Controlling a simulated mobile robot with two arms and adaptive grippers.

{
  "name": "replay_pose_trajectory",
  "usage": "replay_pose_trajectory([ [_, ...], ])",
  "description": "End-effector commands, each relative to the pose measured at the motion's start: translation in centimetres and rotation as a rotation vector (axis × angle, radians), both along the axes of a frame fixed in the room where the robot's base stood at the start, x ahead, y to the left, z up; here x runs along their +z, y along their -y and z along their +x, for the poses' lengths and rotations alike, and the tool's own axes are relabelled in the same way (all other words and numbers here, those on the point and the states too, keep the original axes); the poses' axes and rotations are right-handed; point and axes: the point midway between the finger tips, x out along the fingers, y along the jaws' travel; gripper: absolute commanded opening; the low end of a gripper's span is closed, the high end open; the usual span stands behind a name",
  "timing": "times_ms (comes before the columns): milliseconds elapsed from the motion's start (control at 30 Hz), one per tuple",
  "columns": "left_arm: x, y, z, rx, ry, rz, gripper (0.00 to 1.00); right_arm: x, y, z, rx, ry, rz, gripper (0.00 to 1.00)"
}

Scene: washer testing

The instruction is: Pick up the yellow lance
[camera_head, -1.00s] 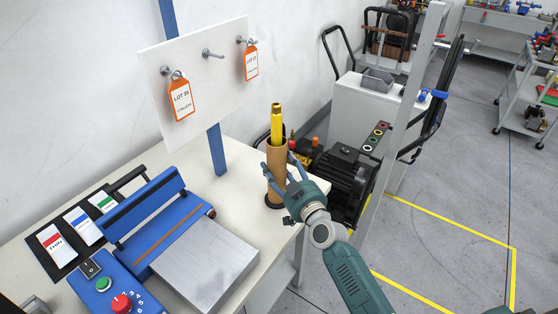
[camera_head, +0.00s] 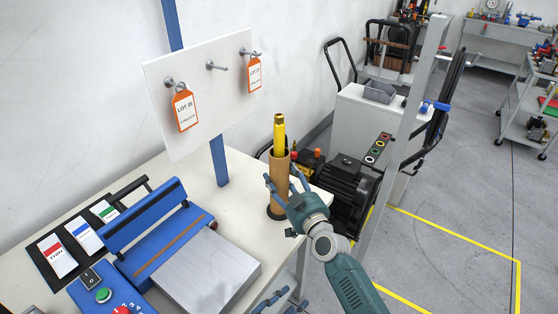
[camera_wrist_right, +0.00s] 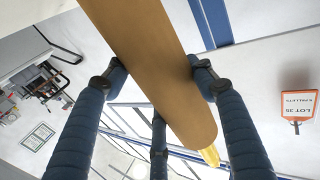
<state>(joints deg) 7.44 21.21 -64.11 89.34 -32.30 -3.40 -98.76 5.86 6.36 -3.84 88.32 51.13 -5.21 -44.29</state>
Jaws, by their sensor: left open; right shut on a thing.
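The yellow lance (camera_head: 279,132) stands upright in a brown tube (camera_head: 279,175), with its upper part sticking out of the top. The tube stands on a dark round base near the table's right edge. My right gripper (camera_head: 284,186) has its fingers around the tube and is shut on it. In the right wrist view, the tube (camera_wrist_right: 150,60) runs between the fingers, and the lance's yellow end (camera_wrist_right: 209,157) shows past its rim. My left gripper (camera_head: 281,301) shows only as open fingertips at the bottom edge, apart from the tube.
A blue sealer-like machine (camera_head: 150,230) with a metal plate (camera_head: 210,268) takes up the table's front. A white pegboard (camera_head: 205,95) with orange-edged tags (camera_head: 185,108) stands behind. A dark motor (camera_head: 345,190) and a grey post (camera_head: 395,150) are close right of the tube.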

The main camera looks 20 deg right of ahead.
Motion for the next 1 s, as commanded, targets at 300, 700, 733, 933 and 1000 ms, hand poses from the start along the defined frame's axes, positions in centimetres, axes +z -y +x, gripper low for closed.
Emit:
replay_pose_trajectory([
  [300, 11.9, 2.2, 2.8, -0.229, 0.585, 0.190, 0.44, -0.1, -0.1, 0.0, 0.002, -0.002, 0.000, 0.09],
  [700, 21.5, -1.5, 12.5, -0.030, 0.820, 0.367, 0.44, -0.1, -0.1, 0.0, 0.003, -0.003, 0.001, 0.09],
  [733, 22.4, -1.5, 13.2, -0.004, 0.803, 0.348, 0.44, -0.1, -0.1, 0.0, 0.003, -0.003, 0.001, 0.09],
  [933, 27.8, -1.6, 17.6, 0.157, 0.695, 0.225, 0.44, -0.2, -0.1, 0.0, 0.002, -0.003, 0.000, 0.09],
  [1000, 29.3, -1.7, 18.7, 0.200, 0.660, 0.186, 0.44, -0.2, -0.1, 0.0, 0.001, -0.003, 0.000, 0.09],
])
